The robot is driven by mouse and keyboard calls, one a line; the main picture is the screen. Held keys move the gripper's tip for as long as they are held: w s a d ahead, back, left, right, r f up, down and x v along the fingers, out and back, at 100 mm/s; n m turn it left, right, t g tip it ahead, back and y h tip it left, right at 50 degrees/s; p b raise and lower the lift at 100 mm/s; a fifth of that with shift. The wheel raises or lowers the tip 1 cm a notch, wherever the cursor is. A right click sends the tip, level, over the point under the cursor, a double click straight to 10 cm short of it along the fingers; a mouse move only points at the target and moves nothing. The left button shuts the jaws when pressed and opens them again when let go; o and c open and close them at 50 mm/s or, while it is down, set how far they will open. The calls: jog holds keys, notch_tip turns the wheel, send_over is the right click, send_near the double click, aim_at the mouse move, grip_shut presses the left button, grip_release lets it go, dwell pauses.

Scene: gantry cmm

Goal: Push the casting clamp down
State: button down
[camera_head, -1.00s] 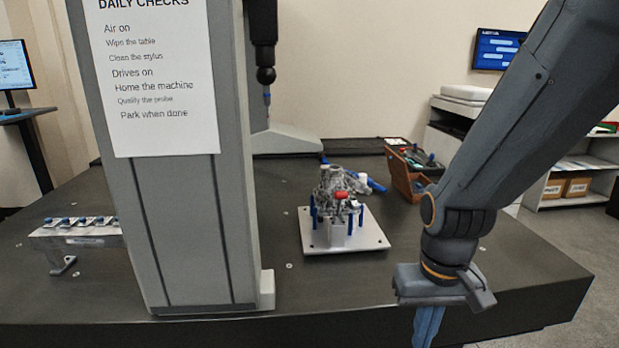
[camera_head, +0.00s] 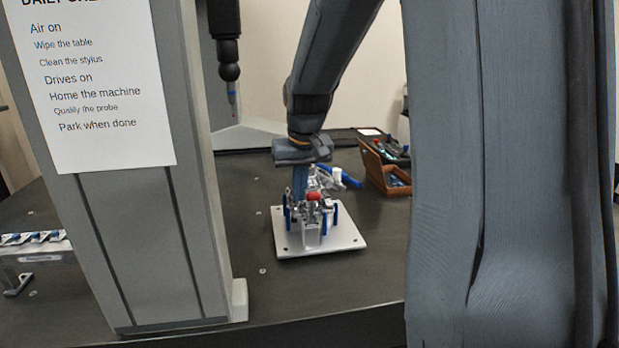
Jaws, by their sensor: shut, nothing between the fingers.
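The casting (camera_head: 326,184) is a grey metal part on a white square fixture plate (camera_head: 345,237) with blue posts. The clamp with a red tip (camera_head: 313,196) is at the front of the fixture, above a light metal block. My gripper (camera_head: 299,190) points down at the casting, its blue fingers shut and empty. The fingers overlap the left part of the casting in the picture and hide some of it. I cannot tell whether the fingertips touch the casting or the clamp.
The grey machine column (camera_head: 140,230) with a checklist stands at left. A probe (camera_head: 230,72) hangs left of my gripper. An open brown case (camera_head: 385,170) lies behind right. A rack with blue-topped parts (camera_head: 35,245) is far left. My arm fills the right side.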

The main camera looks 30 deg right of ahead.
notch_tip(320, 180, up, 8)
jog(key=m+t, duration=0.1)
send_over(312, 203)
jog(key=shift+h, duration=0.4)
jog(key=f+p, duration=0.1)
jog(key=f, duration=0.2)
jog(key=w+f+p, duration=0.1)
jog(key=f, duration=0.3)
jog(key=f+p, duration=0.2)
jog(key=f, duration=0.1)
jog(key=shift+w+d+f, duration=0.2)
jog(key=shift+d+f, duration=0.05)
jog(key=shift+d, duration=0.15)
jog(key=shift+s+a+f, duration=0.15)
jog(key=shift+s+f, duration=0.2)
jog(key=shift+f, duration=0.15)
jog(key=shift+t, duration=0.3)
